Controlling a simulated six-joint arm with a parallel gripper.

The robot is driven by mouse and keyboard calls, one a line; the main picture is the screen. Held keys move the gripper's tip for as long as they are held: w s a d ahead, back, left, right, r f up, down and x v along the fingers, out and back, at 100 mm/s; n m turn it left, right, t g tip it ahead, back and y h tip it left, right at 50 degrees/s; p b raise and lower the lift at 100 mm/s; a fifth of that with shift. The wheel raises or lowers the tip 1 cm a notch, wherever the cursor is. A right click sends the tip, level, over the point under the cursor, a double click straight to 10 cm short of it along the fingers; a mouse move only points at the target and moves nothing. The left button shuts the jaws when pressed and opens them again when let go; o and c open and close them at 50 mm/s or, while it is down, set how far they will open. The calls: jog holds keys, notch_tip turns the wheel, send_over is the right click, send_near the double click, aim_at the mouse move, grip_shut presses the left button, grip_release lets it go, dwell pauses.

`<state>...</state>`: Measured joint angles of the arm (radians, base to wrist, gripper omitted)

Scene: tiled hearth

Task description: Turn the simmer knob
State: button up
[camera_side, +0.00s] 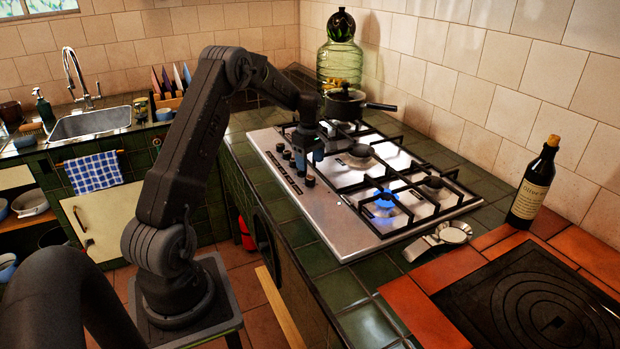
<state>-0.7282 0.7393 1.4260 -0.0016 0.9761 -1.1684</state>
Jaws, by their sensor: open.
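The steel gas hob (345,225) is set into the green tiled counter. A row of dark knobs runs along its left edge, with one knob (309,181) at the near end and others (281,147) farther back. I cannot tell which is the simmer knob. My gripper (304,165) points down over this row, open, its fingertips close above or beside the knobs. It hides part of the row, and I cannot tell whether it touches a knob. A blue flame (385,200) burns at the near burner.
A dark pot (345,103) stands on the far burner, its handle pointing right. Black grates rise beside the knobs. A green glass jar (340,62) stands behind. A spoon rest (440,237) and a dark bottle (533,185) stand at the near right. The counter left of the hob is clear.

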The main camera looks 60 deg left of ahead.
aim_at(310, 177)
notch_tip(310, 177, down, 7)
jog(key=shift+r, duration=0.2)
jog(key=c, duration=0.9)
